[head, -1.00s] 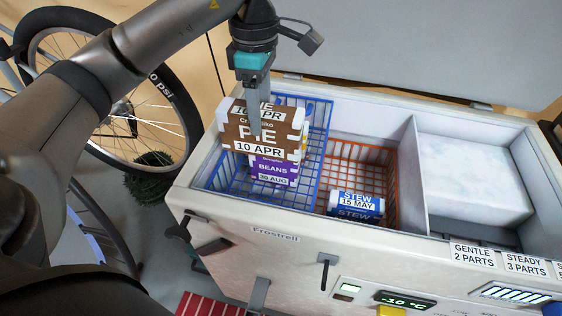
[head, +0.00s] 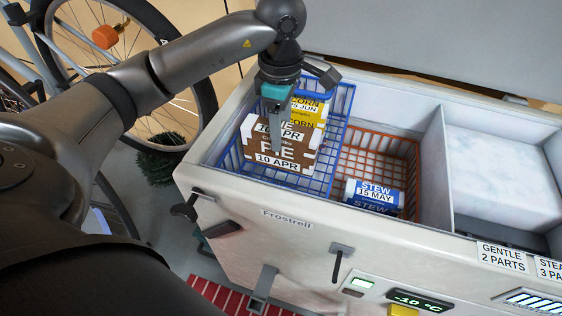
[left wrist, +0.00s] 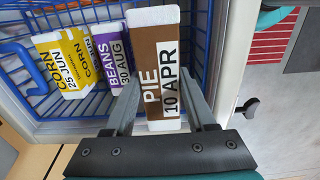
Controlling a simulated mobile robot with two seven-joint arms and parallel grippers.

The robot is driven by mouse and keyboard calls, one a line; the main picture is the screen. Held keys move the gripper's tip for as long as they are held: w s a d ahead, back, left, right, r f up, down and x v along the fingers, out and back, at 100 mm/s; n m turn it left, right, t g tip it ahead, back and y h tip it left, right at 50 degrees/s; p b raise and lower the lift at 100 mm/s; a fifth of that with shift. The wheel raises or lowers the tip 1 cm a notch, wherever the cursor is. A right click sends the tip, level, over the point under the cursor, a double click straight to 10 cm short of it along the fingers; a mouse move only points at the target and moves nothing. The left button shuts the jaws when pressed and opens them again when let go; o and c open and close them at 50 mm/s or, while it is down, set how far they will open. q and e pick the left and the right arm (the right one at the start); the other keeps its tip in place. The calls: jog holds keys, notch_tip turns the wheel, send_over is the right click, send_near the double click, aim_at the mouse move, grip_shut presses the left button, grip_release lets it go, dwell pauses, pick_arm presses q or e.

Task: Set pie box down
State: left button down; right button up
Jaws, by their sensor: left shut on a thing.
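The pie box (head: 272,150) is brown and white, labelled PIE and 10 APR. My left gripper (head: 275,135) is shut on it and holds it upright, low over the left part of the blue wire basket (head: 340,108) in the chest freezer. In the left wrist view the pie box (left wrist: 160,75) stands between the two fingers (left wrist: 165,105). Whether its underside touches the basket floor cannot be seen. My right gripper is not in view.
A yellow corn box (head: 310,110) stands behind the pie box; it also shows in the left wrist view (left wrist: 58,62), beside a purple beans box (left wrist: 112,62). A blue stew package (head: 374,195) lies in the orange basket (head: 408,160). The freezer's front wall (head: 290,200) is close.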

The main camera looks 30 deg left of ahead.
aim_at(281, 160)
pick_arm(q)
notch_tip(281, 160, down, 5)
jog(key=shift+f+b, duration=0.1)
jog(key=shift+b, duration=0.65)
notch_tip(281, 160, down, 3)
jog(key=shift+f+b, duration=0.15)
jog(key=shift+b, duration=0.45)
jog(key=shift+f, duration=0.2)
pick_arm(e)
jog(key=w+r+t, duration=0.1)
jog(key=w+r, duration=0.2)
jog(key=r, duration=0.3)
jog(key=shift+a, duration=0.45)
pick_arm(q)
jog(key=shift+f, duration=0.2)
jog(key=shift+c, duration=1.1)
grip_release()
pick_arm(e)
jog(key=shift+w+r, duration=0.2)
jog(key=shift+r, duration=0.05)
